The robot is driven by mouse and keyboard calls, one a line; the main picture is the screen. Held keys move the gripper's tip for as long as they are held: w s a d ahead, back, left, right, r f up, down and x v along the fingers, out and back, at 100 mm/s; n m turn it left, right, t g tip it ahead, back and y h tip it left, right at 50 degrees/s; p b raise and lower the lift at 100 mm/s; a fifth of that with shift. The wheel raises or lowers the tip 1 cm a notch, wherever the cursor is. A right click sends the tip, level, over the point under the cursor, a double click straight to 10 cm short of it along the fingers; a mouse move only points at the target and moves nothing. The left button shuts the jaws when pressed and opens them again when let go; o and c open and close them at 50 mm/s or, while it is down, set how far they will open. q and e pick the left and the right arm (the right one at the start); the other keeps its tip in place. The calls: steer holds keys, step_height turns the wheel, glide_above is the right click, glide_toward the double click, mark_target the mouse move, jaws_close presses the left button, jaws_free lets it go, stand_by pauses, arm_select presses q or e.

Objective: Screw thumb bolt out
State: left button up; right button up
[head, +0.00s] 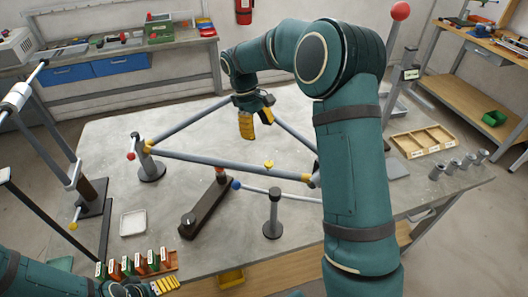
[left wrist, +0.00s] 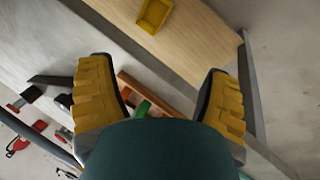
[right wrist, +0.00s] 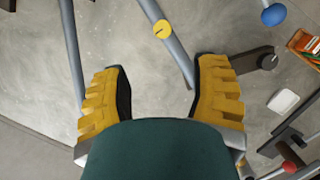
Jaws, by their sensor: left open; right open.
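A yellow thumb bolt (head: 268,165) sticks up from the grey front tube (head: 210,163) of a triangular tube frame on the table. In the right wrist view the yellow round head (right wrist: 162,29) lies on the tube, ahead of the fingertips. My right gripper (head: 247,122) hangs above the table behind the front tube. In its wrist view its fingers (right wrist: 158,85) are apart with nothing between them. My left gripper (head: 163,287) is low at the bottom left, by the table's front edge. Its fingers (left wrist: 160,85) are apart and empty.
A dark bar fixture (head: 205,208) and a grey post (head: 272,215) stand in front of the frame. A rack of coloured blocks (head: 138,264) is beside my left gripper. A white dish (head: 133,223) and wooden tray (head: 422,141) lie on the table. My right arm hides the frame's right corner.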

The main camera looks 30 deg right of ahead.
mark_target(269, 163)
steer(key=s+d+r+m+t+y+b, duration=0.1)
steer(key=s+m+t+b, duration=0.5)
steer(key=s+b, duration=0.4)
steer(key=shift+n+t+y, duration=0.3)
steer(key=shift+n+t, duration=0.4)
steer(key=shift+t, duration=0.1)
steer(key=b+x, duration=0.1)
steer(key=x, duration=0.6)
steer(key=b+x, duration=0.1)
steer(key=x, duration=0.5)
steer(key=shift+w+d+f, duration=0.2)
steer(key=shift+w+f, duration=0.05)
steer(key=shift+w, duration=0.1)
jaws_close()
